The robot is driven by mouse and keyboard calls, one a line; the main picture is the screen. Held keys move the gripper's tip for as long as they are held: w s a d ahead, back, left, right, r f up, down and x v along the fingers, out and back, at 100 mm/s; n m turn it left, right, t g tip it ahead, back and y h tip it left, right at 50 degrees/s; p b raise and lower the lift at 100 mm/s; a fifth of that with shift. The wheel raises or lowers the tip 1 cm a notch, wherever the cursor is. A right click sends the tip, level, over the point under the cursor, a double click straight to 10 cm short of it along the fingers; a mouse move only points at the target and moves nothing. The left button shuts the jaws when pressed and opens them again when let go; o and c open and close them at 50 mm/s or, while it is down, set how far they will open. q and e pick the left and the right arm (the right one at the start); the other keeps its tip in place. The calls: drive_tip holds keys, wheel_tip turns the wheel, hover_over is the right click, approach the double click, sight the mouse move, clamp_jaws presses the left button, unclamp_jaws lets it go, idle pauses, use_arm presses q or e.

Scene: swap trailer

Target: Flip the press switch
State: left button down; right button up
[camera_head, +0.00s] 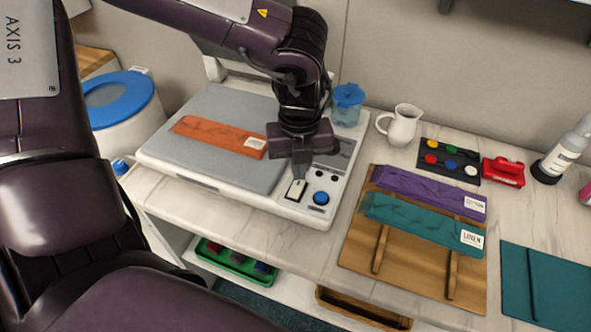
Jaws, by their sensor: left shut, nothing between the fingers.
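The press (215,105) is a flat white machine with a grey pad on the table. An orange fabric strip (215,134) with a white label lies on its pad. The press switch (296,189) is a small pale rocker on the control panel, left of a round blue button (321,198). My left gripper (301,172) points down over the panel, shut and empty, its tips right at the switch's upper end. I cannot tell whether they touch it. The gripper hides part of the panel and small display. My right gripper is not in view.
A wooden rack (358,240) holds purple (425,188) and teal (415,217) fabric strips on the right. A white bin (137,130) is at left.

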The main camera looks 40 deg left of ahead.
sight(299, 183)
use_arm(q)
drive_tip(key=shift+f+b, duration=0.25)
drive_tip(key=shift+b, duration=0.05)
idle(0.6)
drive_tip(key=shift+f+b, duration=0.65)
drive_tip(key=shift+f, duration=0.05)
drive_tip(key=shift+r, duration=0.15)
drive_tip(key=shift+r+p, duration=2)
drive_tip(key=shift+r, duration=1.4)
